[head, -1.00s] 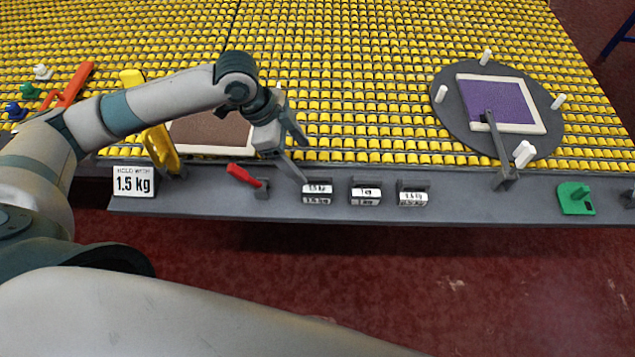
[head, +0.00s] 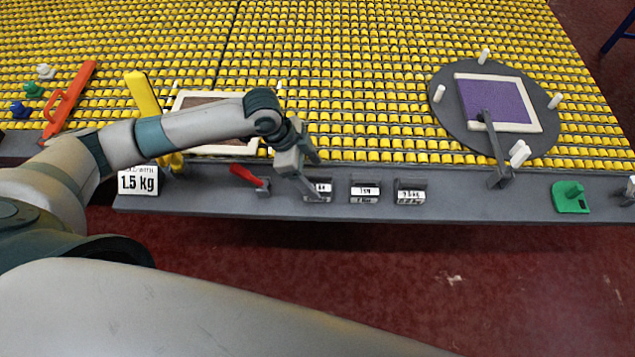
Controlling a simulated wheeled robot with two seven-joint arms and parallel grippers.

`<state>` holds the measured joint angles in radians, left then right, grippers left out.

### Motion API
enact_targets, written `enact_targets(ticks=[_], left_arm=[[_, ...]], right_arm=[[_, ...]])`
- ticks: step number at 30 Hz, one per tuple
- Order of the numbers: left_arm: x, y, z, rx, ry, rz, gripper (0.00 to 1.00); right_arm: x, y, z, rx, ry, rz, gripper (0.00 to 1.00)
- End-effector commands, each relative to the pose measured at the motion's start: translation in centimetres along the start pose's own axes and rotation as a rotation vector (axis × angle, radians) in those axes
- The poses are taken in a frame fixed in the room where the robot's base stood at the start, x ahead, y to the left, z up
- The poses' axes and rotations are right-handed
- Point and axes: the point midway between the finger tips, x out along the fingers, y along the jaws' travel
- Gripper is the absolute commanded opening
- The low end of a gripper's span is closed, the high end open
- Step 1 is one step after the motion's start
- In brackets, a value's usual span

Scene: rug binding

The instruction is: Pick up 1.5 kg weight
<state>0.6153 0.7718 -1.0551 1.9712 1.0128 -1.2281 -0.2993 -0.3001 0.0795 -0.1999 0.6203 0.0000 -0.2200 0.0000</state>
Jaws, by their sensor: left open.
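Three dark weights with white labels stand in a row on the grey front ledge. The left weight (head: 321,190) is partly hidden by my left gripper, and its label cannot be fully read. The middle weight (head: 364,192) and the right weight (head: 410,192) are in plain view, but their small labels are hard to read. My left gripper (head: 313,177) is open and empty, pointing down at the left weight, with its fingers over or beside it; I cannot tell if they touch. A sign (head: 138,181) reading "1.5 kg" stands at the ledge's left. My right gripper is not in view.
A red lever (head: 243,173) is just left of the weights. A yellow upright clamp (head: 143,95) and a framed brown rug lie behind my arm. A round turntable (head: 447,115) with a purple rug and a green piece (head: 570,200) are to the right. The ledge (head: 470,203) is bare between.

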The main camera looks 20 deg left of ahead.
Motion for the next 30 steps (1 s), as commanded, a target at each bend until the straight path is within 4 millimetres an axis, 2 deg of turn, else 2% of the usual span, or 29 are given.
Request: enact_targets(ticks=[7,13,28,29,30], left_arm=[[2.4,0.3,0.5,-0.003,-0.002,0.003,0.72],[4.5,0.3,0.5,-0.001,0.0,0.001,0.72],[4.7,0.2,0.6,0.0,0.0,0.0,0.72],[4.7,0.2,0.6,0.0,0.0,0.0,0.67],[4.7,0.2,0.6,0.0,0.0,0.0,0.58]], right_arm=[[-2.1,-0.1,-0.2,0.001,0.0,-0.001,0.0],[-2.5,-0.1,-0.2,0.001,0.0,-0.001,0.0],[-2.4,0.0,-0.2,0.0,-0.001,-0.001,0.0],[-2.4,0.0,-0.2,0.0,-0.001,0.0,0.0],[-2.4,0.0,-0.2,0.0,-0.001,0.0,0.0]])
